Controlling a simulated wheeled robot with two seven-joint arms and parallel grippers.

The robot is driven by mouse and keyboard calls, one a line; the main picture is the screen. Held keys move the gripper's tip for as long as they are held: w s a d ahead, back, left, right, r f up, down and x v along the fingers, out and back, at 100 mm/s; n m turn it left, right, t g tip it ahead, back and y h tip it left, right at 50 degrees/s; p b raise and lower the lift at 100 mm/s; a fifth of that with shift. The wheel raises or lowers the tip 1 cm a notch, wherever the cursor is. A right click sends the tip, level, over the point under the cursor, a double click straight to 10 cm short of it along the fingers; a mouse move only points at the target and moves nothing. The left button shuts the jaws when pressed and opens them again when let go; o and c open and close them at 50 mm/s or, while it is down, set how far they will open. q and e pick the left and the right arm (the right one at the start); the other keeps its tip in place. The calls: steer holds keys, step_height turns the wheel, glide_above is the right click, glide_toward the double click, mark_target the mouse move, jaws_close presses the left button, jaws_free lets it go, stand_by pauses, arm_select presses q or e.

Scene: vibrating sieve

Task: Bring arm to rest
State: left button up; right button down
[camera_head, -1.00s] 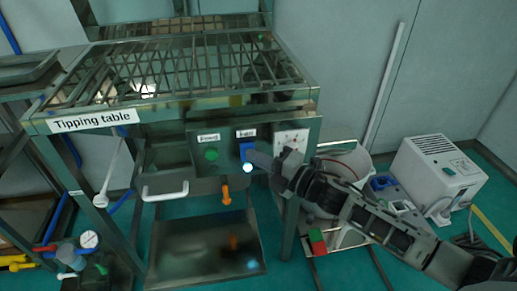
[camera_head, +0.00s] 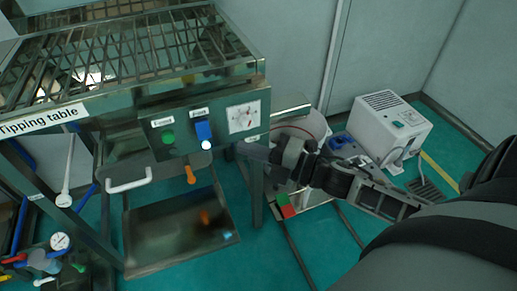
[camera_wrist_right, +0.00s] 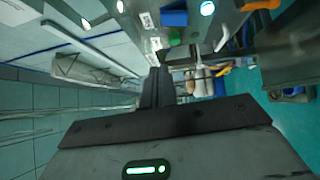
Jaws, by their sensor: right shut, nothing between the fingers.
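My right gripper (camera_head: 240,149) is in the head view, at the lower right of the tipping table's control panel (camera_head: 205,128). Its fingers are shut with nothing between them and stand a little apart from the blue switch (camera_head: 203,130). In the right wrist view the closed fingers (camera_wrist_right: 158,88) point up the picture, below the panel. My right arm runs from the gripper to the lower right of the head view. My left gripper is not in view.
The tipping table (camera_head: 130,95) with its metal grid fills the left. A white machine (camera_head: 393,125) stands at the right. Red and green blocks (camera_head: 285,208) lie low behind my arm.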

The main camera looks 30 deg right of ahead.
steer(key=shift+v, duration=0.85)
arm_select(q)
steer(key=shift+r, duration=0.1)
arm_select(e)
steer(key=shift+r, duration=0.15)
